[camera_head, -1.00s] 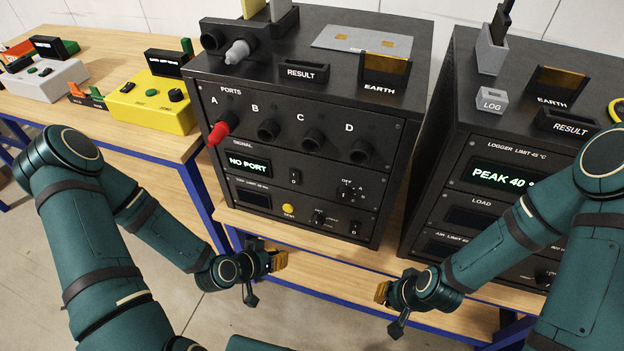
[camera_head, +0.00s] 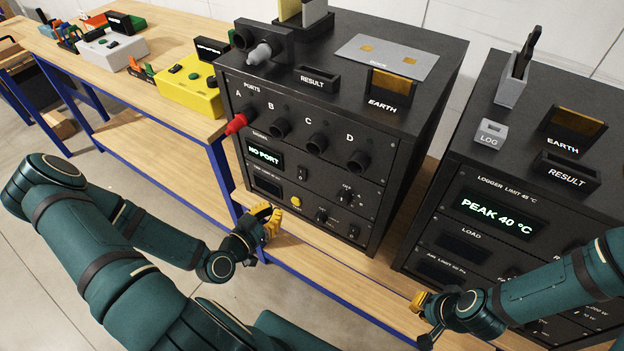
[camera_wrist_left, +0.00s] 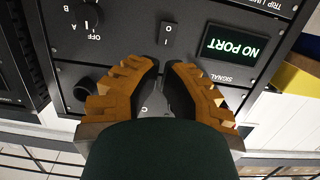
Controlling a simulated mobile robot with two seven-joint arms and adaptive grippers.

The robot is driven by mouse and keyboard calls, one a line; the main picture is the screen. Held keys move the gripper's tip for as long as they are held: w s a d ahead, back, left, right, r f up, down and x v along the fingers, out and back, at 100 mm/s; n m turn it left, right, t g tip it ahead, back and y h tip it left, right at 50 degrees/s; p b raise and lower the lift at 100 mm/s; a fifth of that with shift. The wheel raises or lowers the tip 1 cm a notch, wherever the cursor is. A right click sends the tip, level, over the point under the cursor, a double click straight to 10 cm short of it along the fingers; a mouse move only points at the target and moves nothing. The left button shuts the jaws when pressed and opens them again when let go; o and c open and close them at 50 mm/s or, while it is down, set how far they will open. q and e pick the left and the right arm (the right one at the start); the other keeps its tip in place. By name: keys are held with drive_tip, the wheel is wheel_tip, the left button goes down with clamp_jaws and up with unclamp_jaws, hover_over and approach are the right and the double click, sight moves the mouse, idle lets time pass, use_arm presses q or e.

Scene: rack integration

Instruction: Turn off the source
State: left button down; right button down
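The black left rack unit (camera_head: 400,140) has a SIGNAL panel with a lit NO PORT display (camera_head: 265,153), also in the left wrist view (camera_wrist_left: 237,45). A small black rocker switch (camera_head: 302,173) sits beside it, also in the left wrist view (camera_wrist_left: 169,34). A rotary knob (camera_head: 345,197) with an OFF mark is further right, also in the left wrist view (camera_wrist_left: 88,16); its setting is hard to read. My left gripper (camera_head: 268,217) is in front of the unit's lower face. In its wrist view the fingertips (camera_wrist_left: 165,66) are slightly apart, empty, near the rocker. My right gripper (camera_head: 420,300) is low right; its opening is unclear.
A second black unit (camera_head: 475,160) reading PEAK 40 °C stands at right. A yellow box (camera_head: 192,95) is at left.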

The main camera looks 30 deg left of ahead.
sight(304, 177)
use_arm(q)
drive_tip(key=shift+a+r, duration=0.1)
drive_tip(key=shift+r, duration=0.2)
use_arm(e)
drive_tip(key=shift+d+r, duration=0.1)
drive_tip(key=shift+d, duration=0.1)
use_arm(q)
drive_tip(key=w, duration=0.4)
drive_tip(key=w+f, duration=0.1)
drive_tip(key=w, duration=0.4)
drive_tip(key=w+d+f, duration=0.1)
drive_tip(key=w, duration=0.3)
drive_tip(key=shift+w, duration=0.4)
use_arm(e)
drive_tip(key=shift+r, duration=0.15)
use_arm(q)
drive_tip(key=shift+f, duration=0.1)
drive_tip(key=t+b, duration=0.1)
drive_tip(key=b, duration=0.3)
drive_tip(key=t+b, duration=0.1)
drive_tip(key=b, duration=0.1)
drive_tip(key=shift+w+f+t, duration=0.25)
drive_tip(key=shift+w+t, duration=0.05)
drive_tip(key=shift+r, duration=0.2)
use_arm(e)
wheel_tip(304, 177, down, 6)
drive_tip(key=s, duration=0.2)
drive_tip(key=shift+a+g, duration=0.2)
drive_tip(key=shift+g, duration=0.1)
